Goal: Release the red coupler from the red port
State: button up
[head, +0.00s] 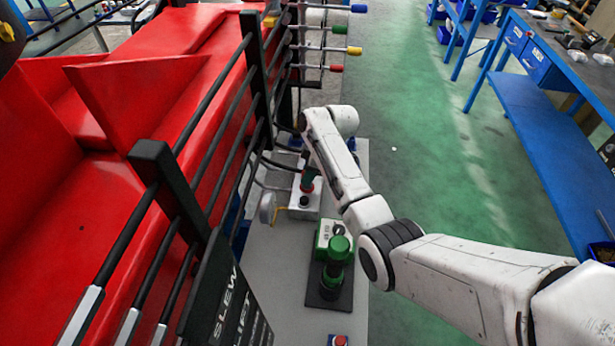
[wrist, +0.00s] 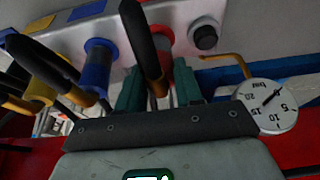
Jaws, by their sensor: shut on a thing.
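The red coupler (wrist: 165,42) is a red sleeve on the end of a black hose with a brass fitting. In the wrist view it sits against the grey manifold, partly behind its hose; I cannot make out the red port apart from it. My gripper (wrist: 158,88) has its two dark green fingers on either side of the coupler, shut on it. In the head view my gripper (head: 307,174) is beside the rail, low over a grey block with a red ring, and my arm hides much of the place.
A blue coupler (wrist: 97,62) and a yellow coupler (wrist: 42,92) with hoses sit left of the red one. A black knob (wrist: 205,37) and a pressure gauge (wrist: 270,106) are at right. A green-topped device (head: 338,248) stands nearer. Green floor (head: 430,150) is clear at right.

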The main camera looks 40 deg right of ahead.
jog(key=shift+r, duration=0.2)
jog(key=shift+r+p, duration=2.15)
jog(key=shift+r, duration=0.15)
